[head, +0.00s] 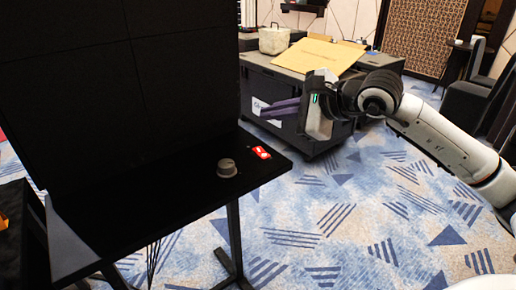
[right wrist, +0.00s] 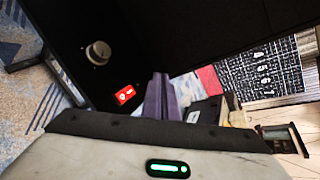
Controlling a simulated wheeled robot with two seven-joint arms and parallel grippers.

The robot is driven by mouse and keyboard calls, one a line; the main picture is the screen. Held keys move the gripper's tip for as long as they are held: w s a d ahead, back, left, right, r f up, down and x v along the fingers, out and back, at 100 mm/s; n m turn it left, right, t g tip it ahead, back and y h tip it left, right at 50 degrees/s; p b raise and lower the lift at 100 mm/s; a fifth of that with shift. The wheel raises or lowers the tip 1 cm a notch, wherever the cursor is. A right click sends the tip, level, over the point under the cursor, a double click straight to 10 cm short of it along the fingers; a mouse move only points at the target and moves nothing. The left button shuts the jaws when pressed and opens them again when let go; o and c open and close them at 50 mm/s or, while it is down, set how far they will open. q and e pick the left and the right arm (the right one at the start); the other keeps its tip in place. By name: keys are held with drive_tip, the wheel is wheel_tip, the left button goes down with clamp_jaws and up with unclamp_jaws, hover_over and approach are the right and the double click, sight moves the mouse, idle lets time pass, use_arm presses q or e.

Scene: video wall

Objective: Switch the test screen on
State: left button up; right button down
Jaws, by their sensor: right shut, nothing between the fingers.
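The test screen (head: 75,95) is a large dark panel at the left in the head view; its face is black. In front of it is a black tabletop (head: 150,215). A red switch with white marks (head: 262,152) sits near its right edge, and a grey round knob (head: 227,168) is beside it. The right wrist view shows the switch (right wrist: 125,95) and knob (right wrist: 98,52) too. My right gripper (head: 268,112) has purple fingers that are shut and empty, in the air above and beyond the switch, apart from it. My left gripper is not in view.
Dark chairs (head: 470,100) are at the far right. The patterned carpet (head: 350,220) is clear to the right of the table.

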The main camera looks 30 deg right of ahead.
sight(265, 154)
drive_tip(key=shift+d, duration=0.3)
